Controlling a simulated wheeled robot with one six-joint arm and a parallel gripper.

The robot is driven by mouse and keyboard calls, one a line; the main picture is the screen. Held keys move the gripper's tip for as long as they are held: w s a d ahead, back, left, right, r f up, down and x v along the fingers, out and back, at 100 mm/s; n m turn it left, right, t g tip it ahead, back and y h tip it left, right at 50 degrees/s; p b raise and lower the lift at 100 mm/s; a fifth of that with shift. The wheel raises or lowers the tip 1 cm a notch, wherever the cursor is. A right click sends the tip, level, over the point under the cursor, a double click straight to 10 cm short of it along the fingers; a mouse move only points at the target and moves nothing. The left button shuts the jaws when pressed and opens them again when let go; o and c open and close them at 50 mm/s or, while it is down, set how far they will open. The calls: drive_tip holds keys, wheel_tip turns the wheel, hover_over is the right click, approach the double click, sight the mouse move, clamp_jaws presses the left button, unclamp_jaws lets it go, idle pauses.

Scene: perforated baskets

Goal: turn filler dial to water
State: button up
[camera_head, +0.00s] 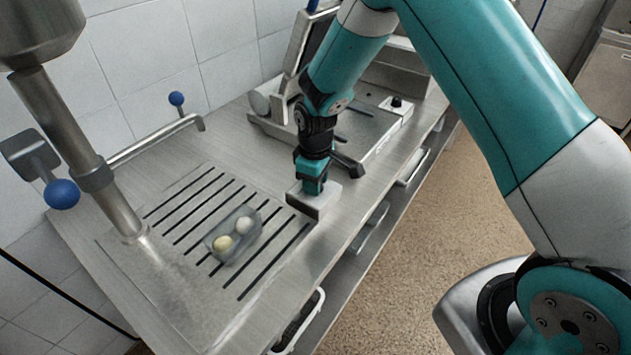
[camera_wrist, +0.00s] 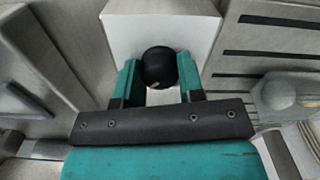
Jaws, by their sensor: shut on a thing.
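The filler dial is a round black knob (camera_wrist: 159,66) on a white box (camera_wrist: 120,28) in the wrist view. A small pale mark shows at the knob's lower edge; I cannot read any labels. My gripper (camera_wrist: 158,72) has its teal fingers on both sides of the knob and is shut on it. In the head view my gripper (camera_head: 311,182) points down onto the white box (camera_head: 318,204) at the counter's front edge, and hides the knob there.
A clear container (camera_head: 233,235) with a yellowish and a whitish ball stands on the slotted drain. A steel filler tube (camera_head: 80,150) and blue-knobbed levers (camera_head: 62,193) are at left. Behind my gripper is a steel machine (camera_head: 360,125) with another black knob (camera_head: 397,101).

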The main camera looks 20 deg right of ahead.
idle(0.3)
drive_tip(key=o, duration=0.9)
drive_tip(key=shift+r, duration=0.15)
wheel_tip(320, 180, up, 17)
drive_tip(key=b, duration=0.3)
drive_tip(key=shift+r, duration=0.1)
drive_tip(key=s+a+r+y, duration=0.1)
drive_tip(key=s+r, duration=0.1)
drive_tip(key=s, duration=0.7)
drive_tip(key=s+a+r+m+y, duration=0.1)
drive_tip(key=s+a+r, duration=0.1)
drive_tip(key=s, duration=0.7)
drive_tip(key=s+a+r+m+y, duration=0.1)
drive_tip(key=s+a+y, duration=0.1)
drive_tip(key=s, duration=0.7)
drive_tip(key=shift+s+r, duration=0.25)
drive_tip(key=shift+r, duration=0.15)
